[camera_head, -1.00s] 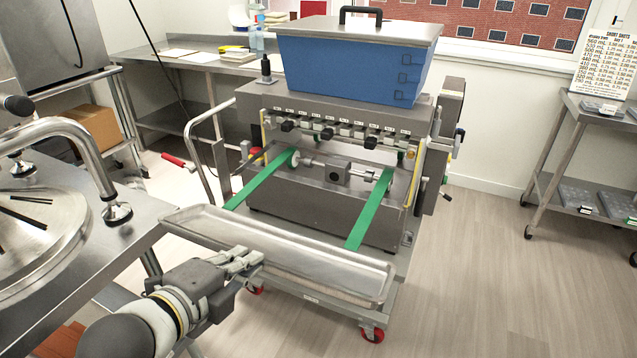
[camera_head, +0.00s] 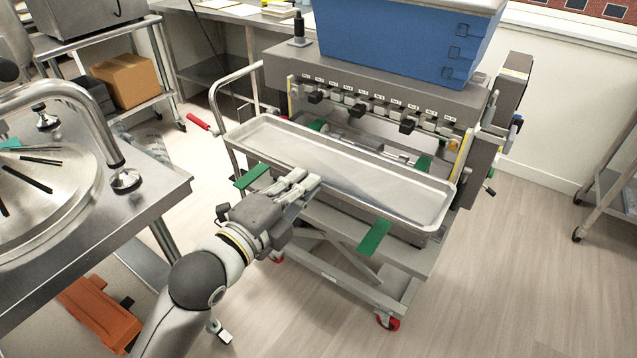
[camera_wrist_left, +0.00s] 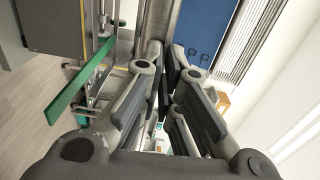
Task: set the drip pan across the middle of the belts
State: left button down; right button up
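The drip pan (camera_head: 340,172), a long shallow metal tray, lies lengthwise across both green belts under the row of nozzles. The front ends of the left belt (camera_head: 252,176) and right belt (camera_head: 374,238) stick out before it, and bits of green show behind it. Whether it rests on the belts or hovers just above is unclear. My left gripper (camera_head: 303,186) is closed on the pan's front rim, left of its middle. In the left wrist view the fingers (camera_wrist_left: 165,58) meet around the pan's edge (camera_wrist_left: 160,16). My right gripper is out of view.
The depositor with its blue hopper (camera_head: 400,40) stands behind the pan on a wheeled cart (camera_head: 350,285). A steel table (camera_head: 150,205) with a round lid is at left.

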pick_arm(q)
jog(key=w, duration=0.1)
jog(key=w+f, duration=0.1)
jog(key=w, duration=0.2)
jog(key=shift+w+d+f, duration=0.1)
jog(key=shift+d+f, duration=0.15)
jog(key=shift+f, duration=0.1)
jog(key=w+f, duration=0.5)
jog(key=f, duration=0.4)
jog(key=shift+w+d+f+b, duration=0.2)
jog(key=shift+w+d+b, duration=0.15)
jog(key=shift+b, duration=0.1)
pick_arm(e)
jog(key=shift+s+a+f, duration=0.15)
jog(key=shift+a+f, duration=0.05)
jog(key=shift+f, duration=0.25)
pick_arm(q)
jog(key=c, duration=1.7)
grip_release()
jog(key=shift+f, duration=0.1)
jog(key=shift+o, duration=0.3)
jog(key=shift+s, duration=0.1)
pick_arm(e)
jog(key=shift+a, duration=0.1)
